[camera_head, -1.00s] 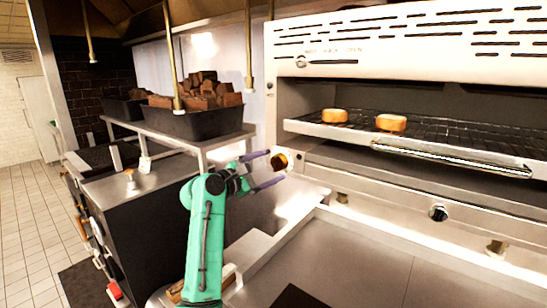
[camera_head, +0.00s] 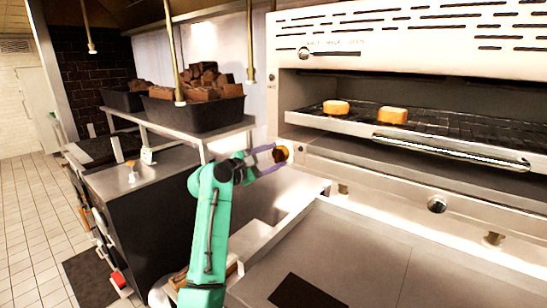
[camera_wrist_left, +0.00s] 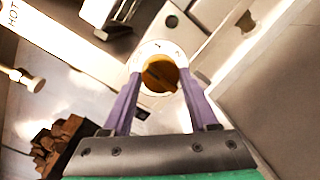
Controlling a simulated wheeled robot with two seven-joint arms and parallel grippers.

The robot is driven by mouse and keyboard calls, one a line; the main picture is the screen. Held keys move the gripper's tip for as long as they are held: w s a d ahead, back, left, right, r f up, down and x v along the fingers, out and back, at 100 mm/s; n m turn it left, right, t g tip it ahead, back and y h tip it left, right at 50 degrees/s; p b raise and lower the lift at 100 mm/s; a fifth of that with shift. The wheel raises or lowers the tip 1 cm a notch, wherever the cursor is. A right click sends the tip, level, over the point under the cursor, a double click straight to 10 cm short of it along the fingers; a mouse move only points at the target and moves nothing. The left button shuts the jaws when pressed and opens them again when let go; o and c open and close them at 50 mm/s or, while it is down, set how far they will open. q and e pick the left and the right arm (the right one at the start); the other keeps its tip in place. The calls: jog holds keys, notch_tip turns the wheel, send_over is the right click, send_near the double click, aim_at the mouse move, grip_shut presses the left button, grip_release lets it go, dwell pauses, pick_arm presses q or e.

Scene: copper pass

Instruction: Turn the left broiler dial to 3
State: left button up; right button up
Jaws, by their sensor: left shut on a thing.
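The left broiler dial (camera_head: 282,153) is a round brass-coloured knob at the left end of the broiler front (camera_head: 340,166). My left gripper (camera_head: 277,155), on the green arm, is shut on it from the left. In the left wrist view the dial (camera_wrist_left: 160,75) sits between the two purple fingers of the gripper (camera_wrist_left: 159,84). A white round plate with small dark marks shows around the dial; the marks are too small to read. My right gripper is not in view.
A second dial (camera_head: 437,204) is on the broiler front further right. Two pieces of bread (camera_head: 393,115) lie on the broiler rack. A black bin of brown chunks (camera_head: 195,112) stands on a metal shelf behind my arm. A flat metal counter (camera_head: 350,250) lies in front.

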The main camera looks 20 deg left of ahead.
pick_arm(q)
jog(key=m, duration=0.3)
jog(key=shift+y, duration=0.3)
jog(key=m, duration=0.3)
jog(key=shift+m+g, duration=0.3)
jog(key=shift+m, duration=0.1)
jog(key=m, duration=0.3)
jog(key=m+y, duration=0.1)
jog(key=m, duration=0.2)
jog(key=shift+s+d+r+m, duration=0.1)
jog(key=shift+d+m, duration=0.05)
jog(key=shift+m, duration=0.15)
jog(key=m+y, duration=0.1)
jog(key=m, duration=0.5)
jog(key=shift+d+y, duration=0.1)
jog(key=shift+y, duration=0.3)
jog(key=m, duration=0.3)
jog(key=shift+m+t, duration=0.3)
jog(key=shift+t, duration=0.1)
jog(key=shift+m+t+y, duration=0.3)
jog(key=shift+m+y, duration=0.2)
jog(key=shift+m, duration=1.3)
